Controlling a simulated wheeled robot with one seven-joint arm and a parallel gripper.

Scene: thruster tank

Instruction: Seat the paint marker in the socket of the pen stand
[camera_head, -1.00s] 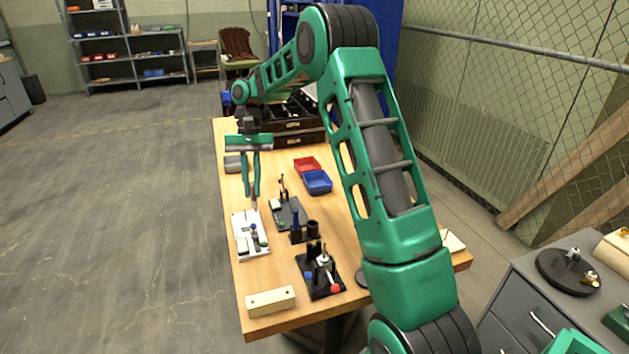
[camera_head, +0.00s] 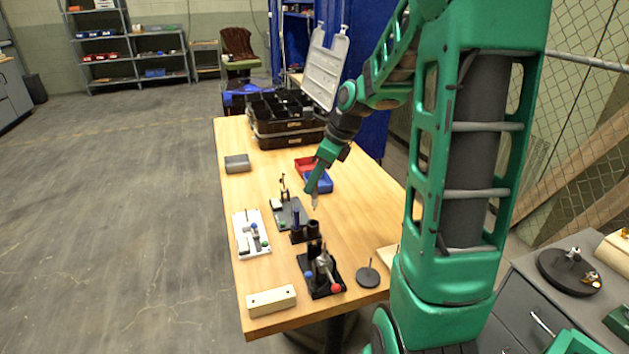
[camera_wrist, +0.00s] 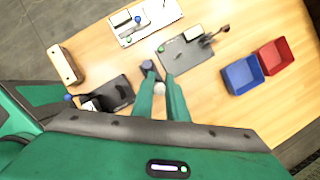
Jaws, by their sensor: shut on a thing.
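The pale grey paint marker (camera_head: 314,201) is held upright or nearly so, pointing down, between the fingertips of my gripper (camera_head: 316,188). In the wrist view its pale round end (camera_wrist: 159,88) shows between the two green fingers of my gripper (camera_wrist: 160,84). What I take for the pen stand (camera_head: 301,239) is a small black block with a dark blue upright piece on its left and a black round socket (camera_head: 313,227) on its right. It also shows in the wrist view (camera_wrist: 152,76), partly hidden by the fingers. The marker appears above and apart from the stand.
A dark plate with a clamp (camera_head: 286,215), a white plate (camera_head: 242,243) and a black clamp fixture (camera_head: 322,290) stand close around. A blue bin (camera_head: 320,185) and red bin (camera_head: 304,163) are behind. A round dark disc (camera_head: 368,277) and a pale block (camera_head: 271,301) lie nearer.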

